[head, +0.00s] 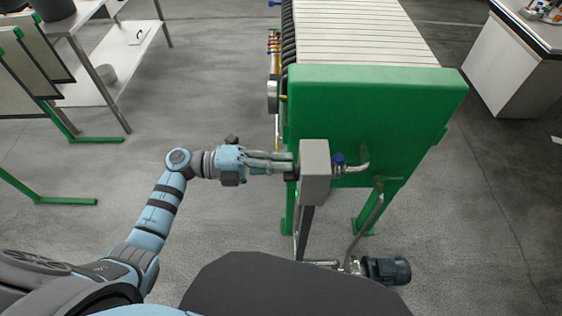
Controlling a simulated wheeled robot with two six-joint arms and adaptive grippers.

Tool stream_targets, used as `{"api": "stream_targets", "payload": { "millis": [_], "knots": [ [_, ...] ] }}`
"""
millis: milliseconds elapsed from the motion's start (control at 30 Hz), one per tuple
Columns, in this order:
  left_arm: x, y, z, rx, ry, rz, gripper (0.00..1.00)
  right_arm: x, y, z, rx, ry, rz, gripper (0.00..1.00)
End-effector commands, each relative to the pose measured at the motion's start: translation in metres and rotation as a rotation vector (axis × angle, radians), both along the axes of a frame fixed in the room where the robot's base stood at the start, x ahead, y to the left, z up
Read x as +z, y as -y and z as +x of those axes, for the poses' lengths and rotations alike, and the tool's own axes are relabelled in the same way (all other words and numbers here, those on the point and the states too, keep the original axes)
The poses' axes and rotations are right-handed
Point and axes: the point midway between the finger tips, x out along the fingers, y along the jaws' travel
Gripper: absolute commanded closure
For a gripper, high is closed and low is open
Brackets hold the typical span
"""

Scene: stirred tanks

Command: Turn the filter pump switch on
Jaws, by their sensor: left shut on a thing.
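A grey switch box (314,160) stands on a post in front of the filter press's green end plate. My left gripper (285,168) reaches in from the left and is against the box's left side. It is shut on the filter pump switch there. The fingers mostly hide the switch, and I cannot tell its position. My right gripper is not in view.
The filter press's green end plate (400,110) and its pale plates (360,35) stand behind the box. A steel pipe (367,217) runs down to the pump. A metal table (130,48) is at upper left, a white cabinet (505,65) at upper right. Floor to the right is clear.

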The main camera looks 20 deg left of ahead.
Motion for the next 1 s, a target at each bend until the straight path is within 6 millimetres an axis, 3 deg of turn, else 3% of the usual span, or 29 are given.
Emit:
{"api": "stream_targets", "payload": {
  "millis": [300, 333, 467, 767, 867, 1000],
  "knots": [
    [-0.001, 0.0, 0.0, 0.0, -0.003, 0.001, 1.0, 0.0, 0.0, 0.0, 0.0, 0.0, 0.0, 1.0],
    [-0.001, 0.0, 0.0, 0.0, -0.003, 0.001, 0.89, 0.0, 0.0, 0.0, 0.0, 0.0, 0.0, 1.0],
    [-0.001, 0.0, 0.0, 0.0, -0.003, 0.001, 0.7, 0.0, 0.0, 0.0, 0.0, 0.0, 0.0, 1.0],
    [-0.001, -0.002, 0.0, 0.0, -0.001, 0.002, 0.7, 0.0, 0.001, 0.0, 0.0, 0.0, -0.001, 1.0],
    [-0.001, -0.013, -0.003, 0.001, -0.003, 0.003, 0.7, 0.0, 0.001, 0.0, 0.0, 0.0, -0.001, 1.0],
    [-0.002, -0.047, -0.012, 0.002, -0.006, 0.006, 0.7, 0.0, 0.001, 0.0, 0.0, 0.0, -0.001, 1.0]
  ]
}}
